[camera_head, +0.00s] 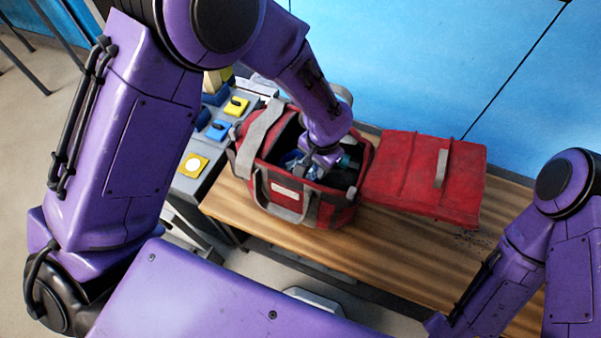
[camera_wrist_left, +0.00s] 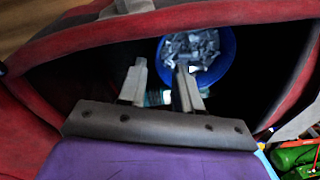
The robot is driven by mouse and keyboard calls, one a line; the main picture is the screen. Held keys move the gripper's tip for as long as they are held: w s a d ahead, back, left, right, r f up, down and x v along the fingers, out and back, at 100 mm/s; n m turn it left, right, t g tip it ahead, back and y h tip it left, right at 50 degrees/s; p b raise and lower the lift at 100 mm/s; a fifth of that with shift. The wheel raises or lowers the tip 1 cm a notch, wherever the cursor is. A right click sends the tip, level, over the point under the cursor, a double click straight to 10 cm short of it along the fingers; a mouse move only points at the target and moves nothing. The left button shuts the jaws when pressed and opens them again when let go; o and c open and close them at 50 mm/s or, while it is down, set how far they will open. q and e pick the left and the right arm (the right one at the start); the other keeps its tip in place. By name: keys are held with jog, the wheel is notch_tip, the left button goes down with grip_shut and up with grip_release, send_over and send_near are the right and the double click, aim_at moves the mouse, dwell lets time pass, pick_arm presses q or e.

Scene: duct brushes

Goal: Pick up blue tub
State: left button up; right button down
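The blue tub (camera_wrist_left: 230,48) shows in the left wrist view, inside the open red bag (camera_head: 334,213). It is round and holds many small grey pieces. My left gripper (camera_wrist_left: 162,70) is open and reaches down into the bag. In the left wrist view its right fingertip overlaps the tub, and the tub's left wall appears between the two fingers. I cannot tell whether a finger touches it. In the head view my left gripper (camera_head: 316,165) hides most of the bag's inside. My right arm shows at the right, but its gripper is out of view.
The bag stands on a wooden bench (camera_head: 415,240), its red lid (camera_head: 425,175) folded open to the right. A grey strap handle (camera_head: 262,135) stands at its left. A grey panel with yellow and blue switches (camera_head: 215,130) is left of the bag. A teal item (camera_wrist_left: 155,98) lies in the bag.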

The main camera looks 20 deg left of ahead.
aim_at(315, 176)
pick_arm(q)
notch_tip(315, 176, down, 5)
jog(key=shift+a+f+p, duration=0.1)
jog(key=shift+f+p, duration=0.05)
jog(key=shift+p, duration=0.45)
grip_shut()
dwell(0.9)
